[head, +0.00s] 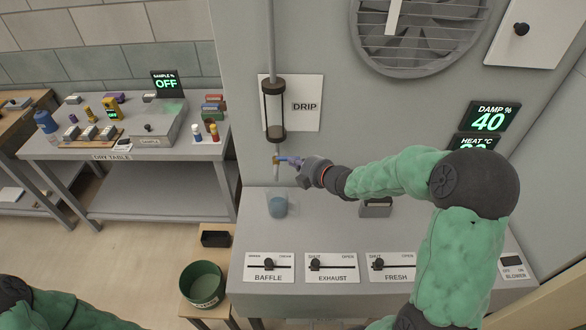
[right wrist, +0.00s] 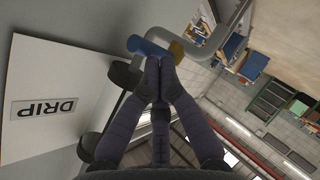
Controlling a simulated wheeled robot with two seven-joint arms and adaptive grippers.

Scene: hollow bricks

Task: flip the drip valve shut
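The drip valve has a brass body (head: 277,160) under the clear drip cylinder (head: 274,110) on the wall beside the DRIP sign. Its blue lever (head: 290,160) points right, roughly level, in the head view. My right gripper (head: 299,164) is at the lever's free end. In the right wrist view its two fingers (right wrist: 160,65) come together at the tips, right by the blue lever (right wrist: 147,47). The fingers look shut with nothing clearly between them; they touch or nearly touch the lever. My left gripper is out of view; only part of the left arm shows at bottom left.
A beaker with bluish liquid (head: 277,205) stands on the grey bench below the valve. Sliders marked BAFFLE (head: 269,265), EXHAUST (head: 331,266) and FRESH (head: 391,265) line its front. A green bucket (head: 203,284) stands lower left. The dry table (head: 100,148) is at left.

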